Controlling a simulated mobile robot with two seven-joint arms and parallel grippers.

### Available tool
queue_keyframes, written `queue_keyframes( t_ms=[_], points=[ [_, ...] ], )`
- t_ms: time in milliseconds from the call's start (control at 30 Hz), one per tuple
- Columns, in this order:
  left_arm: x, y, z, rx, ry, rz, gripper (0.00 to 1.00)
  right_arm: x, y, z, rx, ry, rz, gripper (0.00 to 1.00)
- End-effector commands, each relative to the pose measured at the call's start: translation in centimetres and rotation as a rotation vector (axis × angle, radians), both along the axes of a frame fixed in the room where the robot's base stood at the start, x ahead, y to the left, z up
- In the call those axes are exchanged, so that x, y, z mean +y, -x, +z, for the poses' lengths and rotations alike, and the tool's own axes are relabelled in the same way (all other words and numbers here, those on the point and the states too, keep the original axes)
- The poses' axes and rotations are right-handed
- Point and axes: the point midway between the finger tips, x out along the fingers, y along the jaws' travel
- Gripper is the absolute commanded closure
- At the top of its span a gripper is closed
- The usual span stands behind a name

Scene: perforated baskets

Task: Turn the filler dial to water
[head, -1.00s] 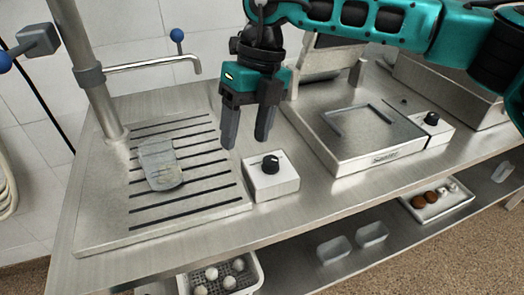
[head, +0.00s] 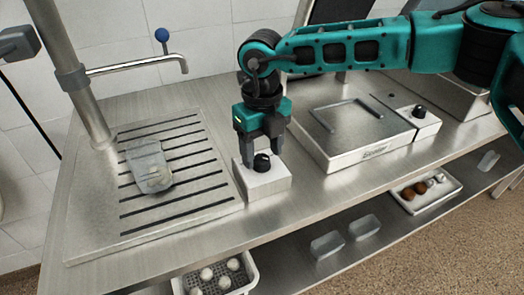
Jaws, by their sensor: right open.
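The filler dial (head: 262,163) is a black knob on top of a small white box (head: 268,185), just right of the slotted drain tray. My right gripper (head: 263,156) points down over this box, with its fingers apart. One finger is at the left of the knob and the other behind it to the right. I cannot tell whether either finger touches the knob. Any marks on the dial are too small to read. The filler spout (head: 140,65) reaches over the tray from a metal post. My left gripper is out of view.
A clear cup (head: 148,165) lies on the slotted tray (head: 200,205). A flat scale-like unit (head: 350,150) with a second black dial (head: 420,111) stands to the right. A shelf below holds a basket (head: 245,268) of white balls and a tray (head: 425,203).

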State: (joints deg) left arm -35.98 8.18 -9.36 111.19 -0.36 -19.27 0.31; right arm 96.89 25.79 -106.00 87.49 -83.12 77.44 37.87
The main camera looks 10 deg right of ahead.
Motion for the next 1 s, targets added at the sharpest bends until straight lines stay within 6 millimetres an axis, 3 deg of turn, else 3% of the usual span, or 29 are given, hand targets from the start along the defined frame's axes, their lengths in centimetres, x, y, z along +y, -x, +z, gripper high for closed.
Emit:
queue_keyframes(
  t_ms=[133,433,1000],
  points=[
    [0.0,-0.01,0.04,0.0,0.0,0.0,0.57,0.01,0.02,-1.02,0.001,-0.001,0.0,0.39],
    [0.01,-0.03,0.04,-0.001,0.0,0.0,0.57,0.02,0.0,-1.2,0.0,-0.001,0.0,0.39],
    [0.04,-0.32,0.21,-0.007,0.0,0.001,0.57,0.02,0.0,-1.16,0.0,-0.001,0.0,0.94]
  ],
)
